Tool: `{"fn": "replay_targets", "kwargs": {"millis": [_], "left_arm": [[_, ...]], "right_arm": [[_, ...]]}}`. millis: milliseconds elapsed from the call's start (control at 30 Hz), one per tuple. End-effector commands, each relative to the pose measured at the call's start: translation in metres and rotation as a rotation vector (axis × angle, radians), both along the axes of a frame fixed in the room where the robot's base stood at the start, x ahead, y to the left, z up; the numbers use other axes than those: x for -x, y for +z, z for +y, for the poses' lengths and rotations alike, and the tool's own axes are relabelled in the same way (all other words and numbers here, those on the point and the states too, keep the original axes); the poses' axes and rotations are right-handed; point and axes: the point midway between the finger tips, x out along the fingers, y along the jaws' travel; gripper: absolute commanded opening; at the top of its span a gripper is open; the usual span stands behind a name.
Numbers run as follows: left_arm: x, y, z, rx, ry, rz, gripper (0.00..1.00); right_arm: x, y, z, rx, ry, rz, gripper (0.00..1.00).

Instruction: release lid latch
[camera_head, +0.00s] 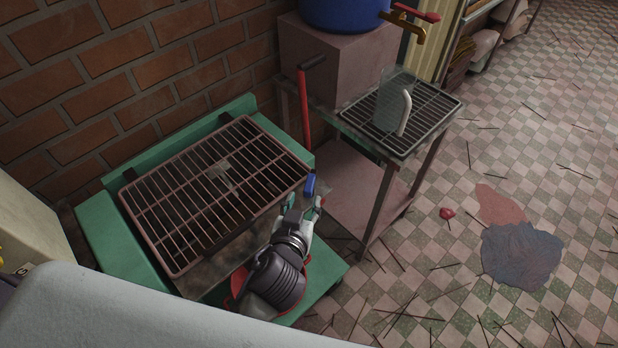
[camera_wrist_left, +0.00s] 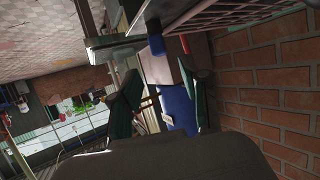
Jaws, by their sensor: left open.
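A dark wire-grid lid (camera_head: 210,180) lies over the opening of the green machine (camera_head: 105,245); it appears closed. A small blue latch handle (camera_head: 310,185) stands at the lid's right front corner. It also shows beside the grid's edge in the left wrist view, as a blue grip (camera_wrist_left: 155,38). My left gripper (camera_head: 303,206) is just below and in front of the blue handle. Its fingers (camera_wrist_left: 160,72) are spread, with nothing held between them. I cannot tell whether a finger touches the handle. My right gripper is in neither view.
A red lever (camera_head: 303,112) rises behind the machine. To the right, a metal stand (camera_head: 430,138) carries a rack with a clear jug (camera_head: 390,105). A blue barrel (camera_head: 345,12) with a tap stands behind. The tiled floor has scattered sticks and a dark stain (camera_head: 520,255).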

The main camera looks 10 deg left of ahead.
Motion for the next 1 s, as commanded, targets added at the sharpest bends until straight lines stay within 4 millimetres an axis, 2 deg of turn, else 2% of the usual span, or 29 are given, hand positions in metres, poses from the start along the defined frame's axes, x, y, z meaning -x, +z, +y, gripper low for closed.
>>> {"fn": "replay_targets", "kwargs": {"millis": [33,200,400,533,833,1000], "left_arm": [[-0.012,-0.002,0.001,-0.004,-0.001,-0.002,0.46],[-0.044,-0.016,0.001,-0.004,-0.002,-0.001,0.46],[-0.069,-0.028,0.002,-0.001,-0.001,-0.001,0.46],[-0.077,-0.031,0.002,0.000,-0.001,0.000,0.46],[-0.078,-0.033,0.002,0.000,-0.001,0.001,0.46],[-0.078,-0.033,0.002,0.000,-0.001,0.001,0.19]], "right_arm": [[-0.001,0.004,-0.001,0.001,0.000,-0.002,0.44],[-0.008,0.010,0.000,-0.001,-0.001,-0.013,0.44],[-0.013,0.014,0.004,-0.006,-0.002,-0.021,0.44],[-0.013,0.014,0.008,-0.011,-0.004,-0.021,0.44],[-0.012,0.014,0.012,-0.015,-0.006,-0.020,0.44],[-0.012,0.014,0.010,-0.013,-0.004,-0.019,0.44]]}}
